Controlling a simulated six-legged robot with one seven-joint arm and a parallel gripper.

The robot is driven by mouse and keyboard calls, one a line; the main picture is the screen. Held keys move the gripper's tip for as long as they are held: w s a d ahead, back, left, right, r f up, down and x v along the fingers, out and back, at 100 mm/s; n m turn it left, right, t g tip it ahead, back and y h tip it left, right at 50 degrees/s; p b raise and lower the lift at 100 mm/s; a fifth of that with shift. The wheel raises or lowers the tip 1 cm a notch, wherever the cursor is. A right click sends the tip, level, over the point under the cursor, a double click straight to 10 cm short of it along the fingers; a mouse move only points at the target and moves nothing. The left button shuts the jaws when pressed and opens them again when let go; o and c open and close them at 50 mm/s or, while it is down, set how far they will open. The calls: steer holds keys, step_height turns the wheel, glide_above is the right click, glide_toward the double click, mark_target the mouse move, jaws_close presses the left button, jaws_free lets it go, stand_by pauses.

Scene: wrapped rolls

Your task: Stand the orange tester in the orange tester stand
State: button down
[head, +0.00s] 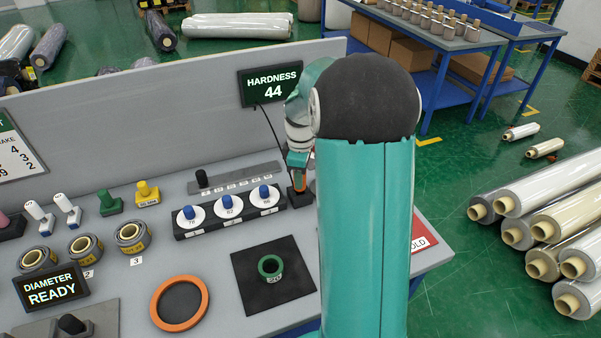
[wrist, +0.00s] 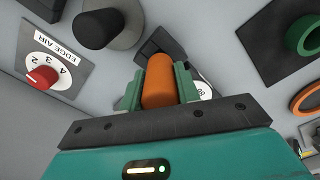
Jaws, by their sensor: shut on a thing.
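The orange tester (wrist: 158,82) is between the two green fingers of my gripper (wrist: 158,88), which is shut on it. In the head view, a small part of the orange tester (head: 299,181) shows below my gripper, at the right end of the row of white discs. A dark block (head: 299,199), apparently the orange tester stand, is directly under it. In the wrist view, a dark block (wrist: 160,42) shows just beyond the tester's end. I cannot tell whether the tester is seated in it or just above it. My arm hides the area to the right.
A black rack with white, blue-knobbed discs (head: 228,206) stands close left of the tester. A hardness display (head: 271,83) reads 44, and a thin cable runs down from it. A black mat (head: 249,297) with a green ring (head: 270,267) and an orange ring (head: 179,325) lie nearer.

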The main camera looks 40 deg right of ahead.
steer(key=shift+f, duration=0.75)
steer(key=c, duration=0.9)
jaws_free()
steer(key=shift+c, duration=0.2)
step_height(320, 180, up, 14)
steer(key=shift+f, duration=0.1)
